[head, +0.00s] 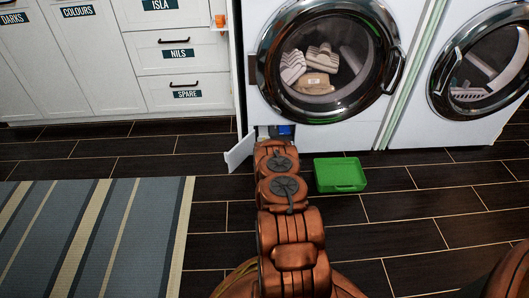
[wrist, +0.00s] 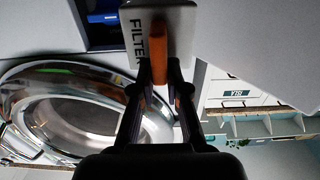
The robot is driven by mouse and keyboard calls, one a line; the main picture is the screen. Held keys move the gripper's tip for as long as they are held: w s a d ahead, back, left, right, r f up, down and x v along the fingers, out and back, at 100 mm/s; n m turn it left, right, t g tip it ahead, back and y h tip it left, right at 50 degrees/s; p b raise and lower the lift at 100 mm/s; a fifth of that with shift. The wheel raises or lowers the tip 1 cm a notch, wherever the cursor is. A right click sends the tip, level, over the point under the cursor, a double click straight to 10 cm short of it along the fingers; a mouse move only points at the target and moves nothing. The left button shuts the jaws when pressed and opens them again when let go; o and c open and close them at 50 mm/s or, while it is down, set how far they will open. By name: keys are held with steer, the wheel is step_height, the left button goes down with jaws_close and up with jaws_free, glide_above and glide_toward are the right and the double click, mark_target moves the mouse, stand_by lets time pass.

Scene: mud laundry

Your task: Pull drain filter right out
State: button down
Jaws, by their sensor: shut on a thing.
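The drain filter (wrist: 183,18) shows at the top of the wrist view as a pale block lettered "FILTER" with an orange grip (wrist: 159,58). My gripper (wrist: 160,65) is shut on this orange grip, one finger on each side. A dark recess with a blue part (wrist: 103,18) shows beside the filter. I cannot tell how far the filter sits in its housing. In the head view the small white flap (head: 239,152) at the washer's lower left stands open, and my arm hides the gripper and filter.
A green tray (head: 340,175) lies on the floor right of my arm. A second machine's door (head: 436,88) is farther right. Labelled drawers (head: 180,65) and a striped rug (head: 85,235) are left.

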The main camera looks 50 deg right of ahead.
steer(key=shift+s+a, duration=0.1)
stand_by(0.3)
steer(key=c, duration=1.2)
jaws_free()
steer(key=shift+o, duration=0.2)
steer(key=shift+s+a, duration=0.1)
steer(key=v, duration=0.7)
steer(key=shift+s, duration=0.1)
